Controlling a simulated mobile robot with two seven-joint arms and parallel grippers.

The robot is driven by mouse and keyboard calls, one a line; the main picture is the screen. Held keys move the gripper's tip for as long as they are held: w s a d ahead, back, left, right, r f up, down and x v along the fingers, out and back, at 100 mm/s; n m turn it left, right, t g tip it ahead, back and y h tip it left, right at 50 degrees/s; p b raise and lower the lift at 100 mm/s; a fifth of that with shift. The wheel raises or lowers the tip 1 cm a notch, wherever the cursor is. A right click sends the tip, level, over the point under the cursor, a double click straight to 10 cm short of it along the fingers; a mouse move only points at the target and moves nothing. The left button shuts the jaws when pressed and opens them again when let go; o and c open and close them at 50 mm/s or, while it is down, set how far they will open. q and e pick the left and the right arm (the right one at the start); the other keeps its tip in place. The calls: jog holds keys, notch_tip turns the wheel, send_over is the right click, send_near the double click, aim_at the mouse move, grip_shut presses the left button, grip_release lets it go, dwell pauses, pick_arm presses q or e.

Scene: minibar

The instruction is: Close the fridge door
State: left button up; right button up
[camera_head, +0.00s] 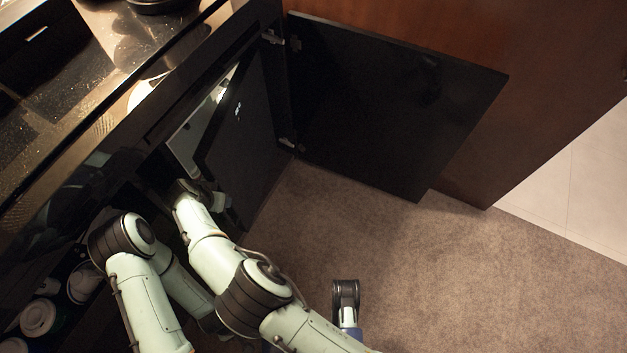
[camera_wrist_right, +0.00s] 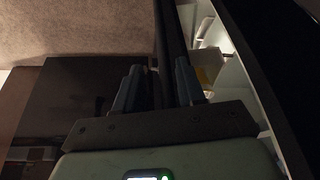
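The fridge door (camera_head: 245,135) is a dark panel standing partly open at the front of the fridge, with the pale fridge interior (camera_head: 187,140) showing in the gap on its left. My right gripper (camera_head: 205,196) is at the lower free edge of this door. In the right wrist view its two blue-grey fingers (camera_wrist_right: 158,88) stand apart, with the dark door edge (camera_wrist_right: 166,45) running between them. The edge is close to the right finger and a gap shows beside the left one. My left arm is bent at the lower left of the head view; its gripper is not visible.
A black cabinet door (camera_head: 390,110) stands wide open to the right of the fridge, in front of a brown wood panel (camera_head: 545,60). The dark counter (camera_head: 60,130) runs along the left. White cups (camera_head: 40,318) sit at the lower left. The carpet (camera_head: 480,270) is clear.

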jog(key=w+d+n+y+p, duration=0.1)
jog(key=w+d+n+p, duration=0.1)
jog(key=d, duration=1.2)
jog(key=w+d+n+y+p, duration=0.1)
jog(key=d+n+p, duration=0.2)
jog(key=d, duration=1.2)
jog(key=shift+w+d+r+p, duration=0.15)
jog(key=shift+w+p, duration=0.2)
jog(key=shift+p, duration=0.55)
jog(key=shift+c, duration=0.3)
